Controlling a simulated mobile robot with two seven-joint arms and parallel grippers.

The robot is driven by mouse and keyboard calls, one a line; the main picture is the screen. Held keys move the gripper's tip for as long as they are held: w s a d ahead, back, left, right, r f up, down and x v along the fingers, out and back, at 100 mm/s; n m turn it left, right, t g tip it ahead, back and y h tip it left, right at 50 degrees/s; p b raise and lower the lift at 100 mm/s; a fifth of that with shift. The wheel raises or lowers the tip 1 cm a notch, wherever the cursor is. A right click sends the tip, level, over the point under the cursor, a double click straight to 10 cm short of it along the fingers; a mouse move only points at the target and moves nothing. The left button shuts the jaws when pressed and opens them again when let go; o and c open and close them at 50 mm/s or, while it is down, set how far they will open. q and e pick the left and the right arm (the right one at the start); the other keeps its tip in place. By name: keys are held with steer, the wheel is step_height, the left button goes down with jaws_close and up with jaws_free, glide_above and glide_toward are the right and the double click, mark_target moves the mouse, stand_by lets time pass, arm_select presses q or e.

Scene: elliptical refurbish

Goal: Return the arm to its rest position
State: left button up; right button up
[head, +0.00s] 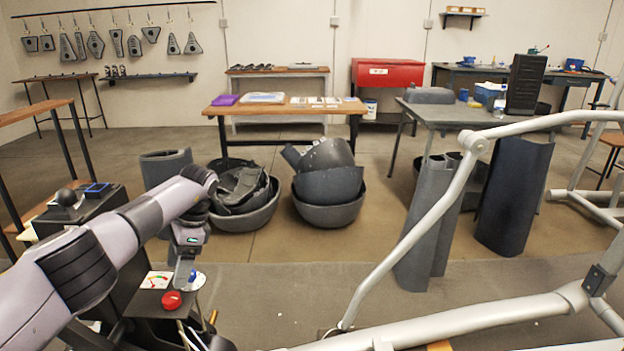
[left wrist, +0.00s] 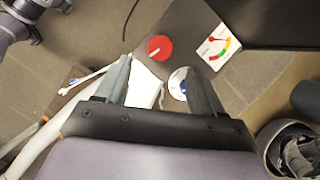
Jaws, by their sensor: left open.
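My left arm comes in from the left in the head view, bent at the elbow, with its wrist hanging down. My left gripper (head: 186,276) points down over a small dark stand beside a red knob (head: 171,300). In the left wrist view the two fingers of the left gripper (left wrist: 157,65) are spread apart with nothing held between them. The red knob (left wrist: 160,47) lies beyond the fingertips there, apart from them. My right gripper is not in view.
A gauge card (head: 156,280) and a white disc (left wrist: 178,84) lie near the red knob. A grey tubular frame (head: 420,215) crosses the right side. Bins of dark covers (head: 330,214) stand behind. Some bare floor (head: 270,285) lies between the stand and the frame.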

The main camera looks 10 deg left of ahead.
arm_select(q)
steer(key=s+d+f+m+t+h, duration=0.15)
steer(key=d+f+m+h, duration=0.45)
steer(key=d, duration=0.6)
steer(key=s+d+f+m+t+h, duration=0.1)
steer(key=s+d+f+m+h, duration=0.15)
steer(key=d+f, duration=0.75)
steer(key=s+d+r+t+h, duration=0.25)
steer(key=d+h, duration=0.25)
steer(key=d, duration=0.3)
steer(key=s+d+r+t+h, duration=0.25)
steer(key=d+h, duration=0.25)
steer(key=d, duration=0.4)
steer(key=s+a+f+n+t+y, duration=0.3)
steer(key=s+a+n+y, duration=0.3)
steer(key=s+a+n, duration=0.25)
steer(key=s+a+f+n+t+y, duration=0.3)
steer(key=s+a+n+y, duration=0.4)
steer(key=a, duration=0.2)
step_height(320, 180, up, 11)
steer(key=s+a+p, duration=0.1)
steer(key=p, duration=1.3)
steer(key=shift+s+a+r, duration=0.15)
steer(key=shift+s+a, duration=0.2)
steer(key=shift+a, duration=0.05)
